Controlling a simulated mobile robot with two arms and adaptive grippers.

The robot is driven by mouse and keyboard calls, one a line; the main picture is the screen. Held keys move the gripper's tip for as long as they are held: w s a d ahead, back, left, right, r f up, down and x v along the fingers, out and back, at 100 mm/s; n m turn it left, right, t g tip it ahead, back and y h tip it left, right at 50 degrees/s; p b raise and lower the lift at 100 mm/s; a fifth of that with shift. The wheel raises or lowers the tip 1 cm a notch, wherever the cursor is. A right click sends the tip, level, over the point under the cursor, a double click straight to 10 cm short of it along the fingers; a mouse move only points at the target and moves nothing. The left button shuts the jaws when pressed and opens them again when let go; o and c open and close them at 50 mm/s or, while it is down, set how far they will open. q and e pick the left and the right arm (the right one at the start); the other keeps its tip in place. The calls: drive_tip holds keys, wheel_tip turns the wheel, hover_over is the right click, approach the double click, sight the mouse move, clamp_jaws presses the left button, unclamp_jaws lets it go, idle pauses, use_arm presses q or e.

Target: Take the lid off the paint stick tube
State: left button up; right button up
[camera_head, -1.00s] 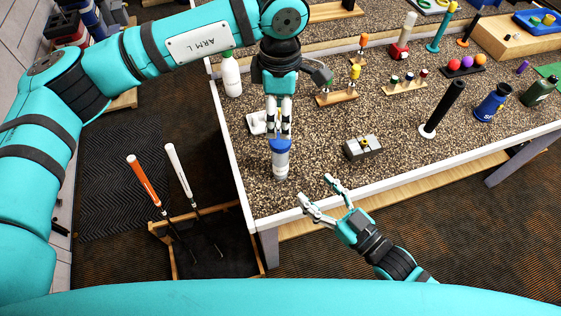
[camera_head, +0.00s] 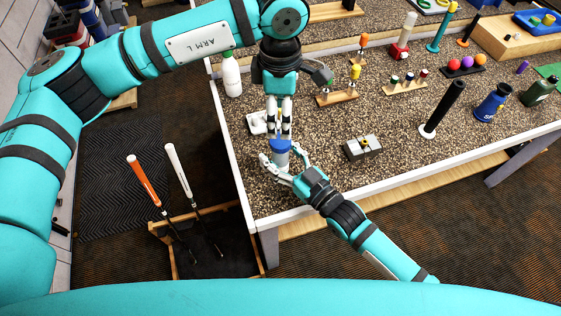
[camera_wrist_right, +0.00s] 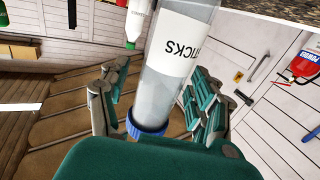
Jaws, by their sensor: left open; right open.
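The paint stick tube (camera_head: 282,160) stands upright near the front left of the table, with a blue lid (camera_head: 281,146) on top. In the right wrist view the clear tube (camera_wrist_right: 160,85) shows a white "STICKS" label and the blue lid (camera_wrist_right: 147,128), upside down. My left gripper (camera_head: 279,136) points down from above, open, its fingertips at the lid's top; I cannot tell if they touch it. My right gripper (camera_head: 279,166) is open with its fingers on both sides of the tube body, below the lid. Its fingers also flank the tube in the wrist view (camera_wrist_right: 156,103).
A white bottle (camera_head: 231,76) stands behind left and a small white object (camera_head: 258,123) lies beside the left gripper. A grey metal block (camera_head: 362,148) sits to the right, a black upright grip (camera_head: 444,108) beyond it. The table's front edge (camera_head: 340,185) is close.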

sight(280, 140)
clamp_jaws()
idle(0.3)
use_arm(q)
drive_tip(key=m, duration=1.2)
drive_tip(key=shift+d+m, duration=0.1)
drive_tip(key=shift+m, duration=0.3)
drive_tip(key=m, duration=0.6)
drive_tip(key=shift+m, duration=0.3)
drive_tip(key=m, duration=0.7)
drive_tip(key=shift+f+m, duration=0.4)
drive_tip(key=shift+f, duration=3.6)
